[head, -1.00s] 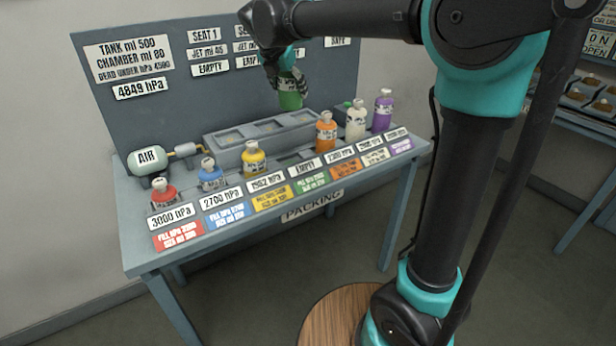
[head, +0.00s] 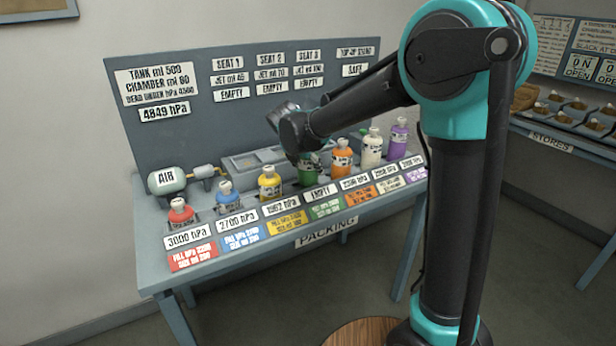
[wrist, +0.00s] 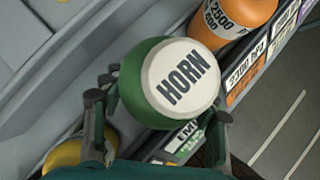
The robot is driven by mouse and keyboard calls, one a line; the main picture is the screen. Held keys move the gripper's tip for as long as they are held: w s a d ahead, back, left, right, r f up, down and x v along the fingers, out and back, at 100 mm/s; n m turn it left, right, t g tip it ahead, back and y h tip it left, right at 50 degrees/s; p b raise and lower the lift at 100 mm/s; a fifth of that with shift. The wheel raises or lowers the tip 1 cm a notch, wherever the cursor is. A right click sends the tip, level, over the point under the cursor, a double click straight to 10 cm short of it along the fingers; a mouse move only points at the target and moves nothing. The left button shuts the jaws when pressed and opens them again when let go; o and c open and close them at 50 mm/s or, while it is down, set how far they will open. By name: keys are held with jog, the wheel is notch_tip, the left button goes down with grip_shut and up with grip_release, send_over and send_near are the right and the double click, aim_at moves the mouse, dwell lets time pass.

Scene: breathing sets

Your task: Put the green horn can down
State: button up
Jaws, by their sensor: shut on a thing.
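The green horn can (wrist: 150,100) shows in the wrist view with its white top marked HORN. My gripper (wrist: 158,112) is shut on it, with fingers on both sides. In the head view the green can (head: 309,170) is at the row of cans on the packing table (head: 150,270), between the yellow can and the orange can. It is above the green label, beside the EMPTY plate (head: 320,193). My arm partly covers its upper part. I cannot tell whether its base touches the table.
The yellow can (head: 269,184) stands just left and the orange can (head: 341,158) just right, both close. Blue (head: 227,196), red (head: 180,212), cream (head: 371,148) and purple (head: 398,138) cans stand further along. A grey block with seats (head: 245,162) and an AIR tank (head: 166,181) are behind.

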aim_at(303, 166)
jog(key=shift+f, duration=1.75)
jog(key=shift+f, duration=0.1)
jog(key=o, duration=1.4)
jog(key=shift+c, duration=0.2)
jog(key=v, duration=1.2)
